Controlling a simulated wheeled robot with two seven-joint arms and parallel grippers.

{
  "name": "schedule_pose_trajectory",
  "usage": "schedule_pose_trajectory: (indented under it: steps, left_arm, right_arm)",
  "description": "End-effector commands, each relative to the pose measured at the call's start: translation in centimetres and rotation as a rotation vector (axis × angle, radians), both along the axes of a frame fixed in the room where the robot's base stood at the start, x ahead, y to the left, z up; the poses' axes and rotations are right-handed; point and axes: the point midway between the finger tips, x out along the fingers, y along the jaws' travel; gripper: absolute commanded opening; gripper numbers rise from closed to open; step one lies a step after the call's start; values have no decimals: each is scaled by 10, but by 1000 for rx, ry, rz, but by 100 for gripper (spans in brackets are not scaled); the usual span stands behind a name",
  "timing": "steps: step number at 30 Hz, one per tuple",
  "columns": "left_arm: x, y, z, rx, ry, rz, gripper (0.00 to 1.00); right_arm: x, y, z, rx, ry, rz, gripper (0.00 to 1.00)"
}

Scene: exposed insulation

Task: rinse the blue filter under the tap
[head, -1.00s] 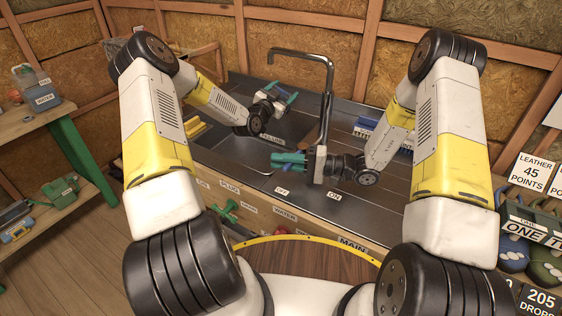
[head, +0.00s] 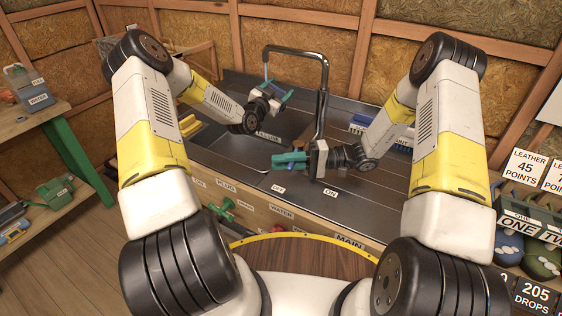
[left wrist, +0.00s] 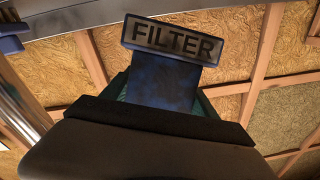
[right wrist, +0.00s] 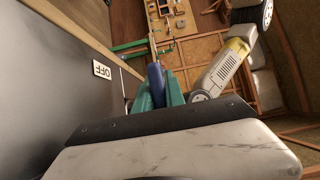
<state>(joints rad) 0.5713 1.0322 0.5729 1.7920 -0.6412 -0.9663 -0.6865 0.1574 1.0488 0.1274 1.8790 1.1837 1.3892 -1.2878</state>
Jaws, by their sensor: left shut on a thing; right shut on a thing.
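The blue filter (left wrist: 165,85), with a plate reading FILTER, is held in my left gripper (head: 272,95), above the sink (head: 240,150). The black tap (head: 323,85) arches over the sink. A thin blue stream of water (head: 266,72) comes down from its spout to the filter. My right gripper (head: 284,161) is low beside the tap, above the OFF and ON labels, shut on a blue handle (right wrist: 155,85). My fingers hide most of the handle in the head view.
A blue-and-white rack (head: 362,124) stands on the counter behind my right arm. Yellow things (head: 190,125) lie at the sink's left edge. Shelves with boxes (head: 40,95) stand at the left.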

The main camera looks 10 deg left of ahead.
Motion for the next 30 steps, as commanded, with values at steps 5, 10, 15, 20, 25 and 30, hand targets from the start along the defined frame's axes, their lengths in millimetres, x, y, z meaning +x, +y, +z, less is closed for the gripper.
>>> schedule_pose_trajectory:
  steps: [5, 10, 15, 20, 25, 30]
  left_arm:
    - [0, 0, 0, 0, -1, 0, 25]
    - [0, 0, 0, 0, -1, 0, 25]
    - [0, 0, 0, 0, -1, 0, 25]
    - [0, 0, 0, 0, -1, 0, 25]
    - [0, 0, 0, 0, -1, 0, 25]
    - [0, 0, 0, 0, -1, 0, 25]
  right_arm:
    - [0, 0, -1, -1, 1, -2, 34]
    - [0, 0, 0, -1, 0, -2, 36]
    - [0, -1, 0, -1, 0, -2, 36]
    - [5, -16, 0, -1, -1, -4, 36]
    - [13, -51, -1, -2, -1, -6, 36]
    - [22, -85, -1, -1, -2, -6, 36]
